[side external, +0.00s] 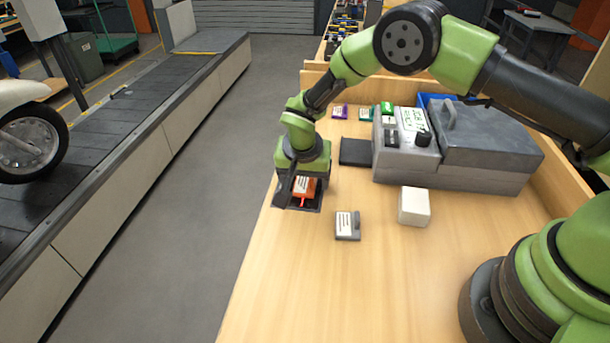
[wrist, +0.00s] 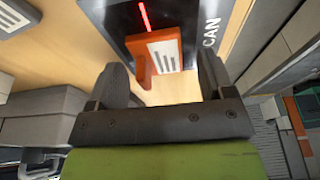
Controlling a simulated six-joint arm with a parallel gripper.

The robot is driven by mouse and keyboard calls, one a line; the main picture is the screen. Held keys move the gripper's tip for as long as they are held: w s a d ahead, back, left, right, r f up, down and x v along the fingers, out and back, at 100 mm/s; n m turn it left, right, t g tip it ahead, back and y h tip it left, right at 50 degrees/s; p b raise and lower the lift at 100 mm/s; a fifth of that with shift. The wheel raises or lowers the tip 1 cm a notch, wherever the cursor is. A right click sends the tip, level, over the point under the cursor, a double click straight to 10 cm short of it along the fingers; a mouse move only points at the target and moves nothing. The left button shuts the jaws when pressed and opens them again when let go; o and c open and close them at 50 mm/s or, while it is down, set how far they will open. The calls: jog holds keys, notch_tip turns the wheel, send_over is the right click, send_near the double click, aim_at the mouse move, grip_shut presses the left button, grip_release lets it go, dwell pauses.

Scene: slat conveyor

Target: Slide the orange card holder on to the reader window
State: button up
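The orange card holder (side external: 305,186), with a white printed card, shows between my gripper's fingers in the side view. In the wrist view the holder (wrist: 159,54) lies partly over the near edge of the black reader plate (wrist: 195,30). A red line (wrist: 143,16) on the plate runs up to the holder's far edge. My gripper (wrist: 160,80) is open, with a finger on each side of the holder's near end and visible gaps to it. In the side view my gripper (side external: 296,190) hides part of the holder and of the reader plate (side external: 313,207).
A grey card holder (side external: 347,226) and a white cube (side external: 414,206) stand on the wooden table to the right. A dark pad (side external: 355,152) lies beside a grey machine (side external: 460,150). Purple (side external: 340,111) and green card holders are behind. The near table is clear.

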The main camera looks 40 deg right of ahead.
aim_at(303, 193)
jog(key=v, duration=1)
